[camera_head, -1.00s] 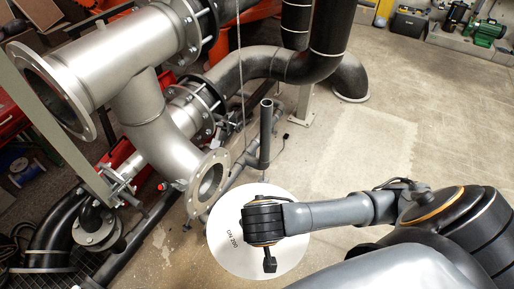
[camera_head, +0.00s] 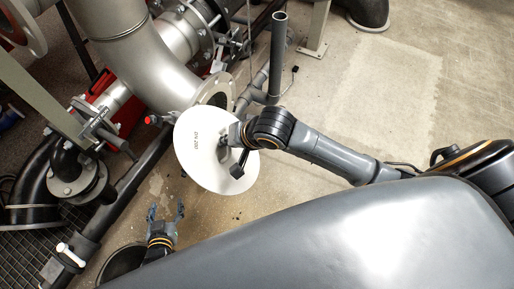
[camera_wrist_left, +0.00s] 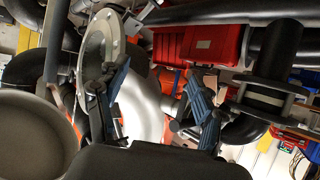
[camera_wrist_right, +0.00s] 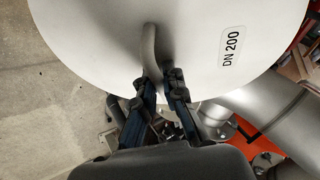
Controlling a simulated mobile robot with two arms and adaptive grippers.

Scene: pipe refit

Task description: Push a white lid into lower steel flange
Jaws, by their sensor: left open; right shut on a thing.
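The white lid (camera_head: 190,170) is a large round disc marked DN 200, held tilted in the head view. My right gripper (camera_head: 228,142) is shut on its handle, which shows as a curved grey bar (camera_wrist_right: 150,48) between the fingers in the right wrist view. The lower steel flange (camera_head: 226,88) is the open end of the bent steel pipe. It lies just behind the lid's upper edge, which overlaps part of it; I cannot tell whether they touch. My left gripper (camera_head: 167,212) is open and empty below the lid, and its spread fingers (camera_wrist_left: 155,105) show in the left wrist view.
A black upright pipe (camera_head: 278,55) stands right of the flange. A dark bucket-like rim (camera_head: 112,262) is beside my left gripper. A dark pipe with a valve (camera_head: 70,180) runs at the left. The concrete floor (camera_head: 370,110) is clear at the right.

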